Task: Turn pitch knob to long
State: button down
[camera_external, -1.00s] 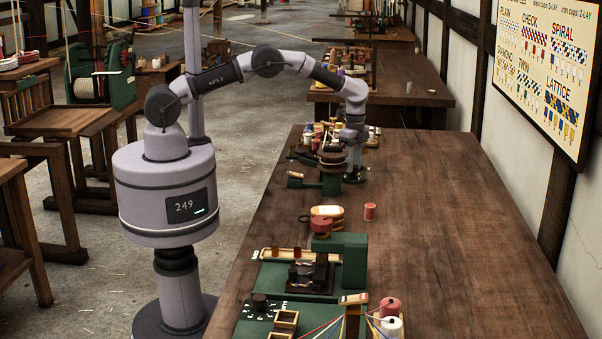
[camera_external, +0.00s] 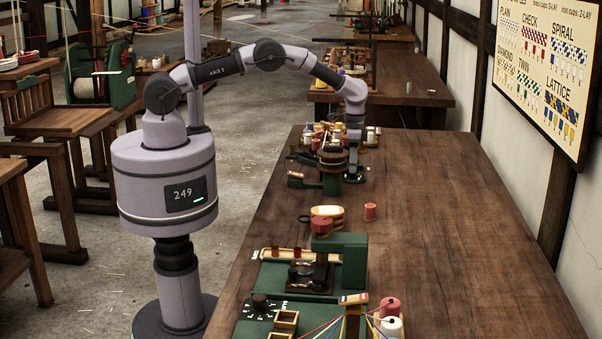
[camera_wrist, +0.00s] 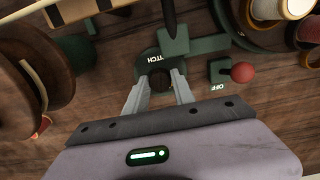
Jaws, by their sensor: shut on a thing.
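The pitch knob (camera_wrist: 159,80) is a small dark round knob on a green base lettered "PITCH", with part of the lettering covered. In the wrist view my gripper (camera_wrist: 158,82) has its two grey fingers on either side of the knob, shut on it. In the external view my gripper (camera_external: 354,134) is down at the small green machine (camera_external: 333,182) at the far part of the bench. The knob itself is too small to make out there. I cannot read any "long" mark or tell where the knob points.
A red ball-ended lever (camera_wrist: 243,72) beside an "OFF" label stands just right of my gripper. A large wooden reel (camera_wrist: 32,75) is at the left, and spools (camera_wrist: 268,10) are at the upper right. The bench (camera_external: 450,230) is clear on its right side.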

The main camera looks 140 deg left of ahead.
jog(key=shift+n, duration=0.7)
jog(key=c, duration=1.1)
grip_release()
jog(key=shift+o, duration=0.2)
notch_tip(320, 180, up, 17)
jog(key=p, duration=0.5)
jog(key=shift+r, duration=0.2)
